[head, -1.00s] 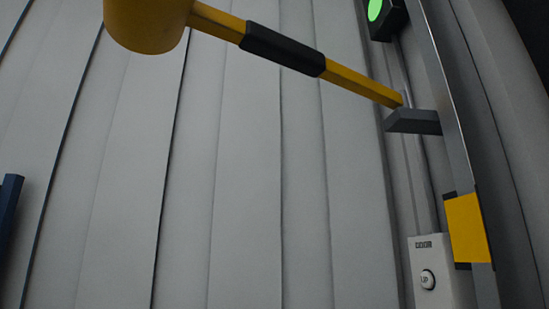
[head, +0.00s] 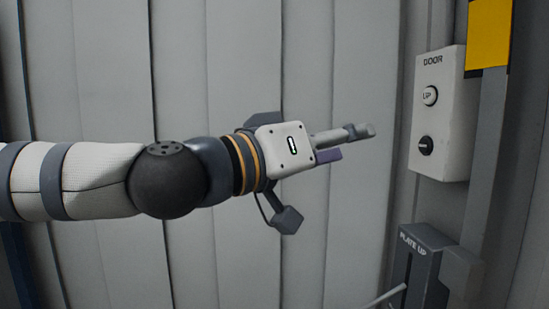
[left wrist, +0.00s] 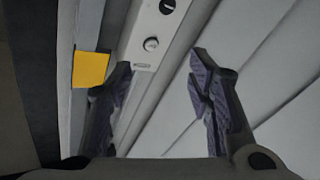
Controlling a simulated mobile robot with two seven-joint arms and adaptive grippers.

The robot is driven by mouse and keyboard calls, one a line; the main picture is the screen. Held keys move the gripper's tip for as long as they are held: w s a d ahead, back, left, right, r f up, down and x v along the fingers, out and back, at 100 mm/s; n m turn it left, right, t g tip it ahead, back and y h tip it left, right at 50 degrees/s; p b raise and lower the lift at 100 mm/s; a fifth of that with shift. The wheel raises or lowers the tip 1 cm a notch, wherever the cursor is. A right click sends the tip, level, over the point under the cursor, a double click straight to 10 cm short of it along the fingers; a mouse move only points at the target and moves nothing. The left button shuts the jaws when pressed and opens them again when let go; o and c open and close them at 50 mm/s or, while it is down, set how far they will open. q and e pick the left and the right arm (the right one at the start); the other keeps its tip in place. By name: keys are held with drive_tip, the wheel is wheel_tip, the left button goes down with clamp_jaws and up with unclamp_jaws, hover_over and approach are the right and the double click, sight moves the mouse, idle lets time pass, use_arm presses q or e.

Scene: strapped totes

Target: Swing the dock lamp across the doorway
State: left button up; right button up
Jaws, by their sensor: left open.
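The dock lamp does not show in any view now. My left gripper (head: 350,143) reaches in from the left in the head view, in front of the ribbed grey door. It points right, toward the door control box. In the left wrist view my left gripper (left wrist: 160,66) has its two fingers spread wide apart with nothing between them. My right gripper is not in view.
The white door control box (head: 440,115) with two buttons is right of the fingers, apart from them. A yellow patch (head: 489,35) marks the frame post. A dark "PLATE UP" pedestal (head: 420,265) stands below. The grey ribbed door (head: 250,50) fills the background.

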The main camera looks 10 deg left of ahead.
use_arm(q)
drive_tip(key=s+a+r+m+t+h, duration=0.15)
drive_tip(key=s+a+r, duration=0.35)
drive_tip(key=r, duration=0.6)
drive_tip(key=s+a+r+m+t+h, duration=0.1)
drive_tip(key=s+a+r+m+h, duration=0.3)
drive_tip(key=r, duration=0.7)
drive_tip(key=s+a+r+t+h, duration=0.1)
drive_tip(key=s+a+r+h, duration=0.1)
drive_tip(key=s+a+r, duration=0.65)
drive_tip(key=p+x, duration=0.3)
drive_tip(key=x, duration=1.3)
drive_tip(key=shift+w+d+f, duration=0.1)
drive_tip(key=shift+w+f, duration=0.05)
drive_tip(key=shift+f, duration=0.05)
drive_tip(key=shift+w+d, duration=0.15)
drive_tip(key=shift+w, duration=0.2)
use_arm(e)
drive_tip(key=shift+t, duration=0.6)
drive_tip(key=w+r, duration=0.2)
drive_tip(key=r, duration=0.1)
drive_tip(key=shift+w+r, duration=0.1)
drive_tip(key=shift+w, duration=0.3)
use_arm(q)
clamp_jaws()
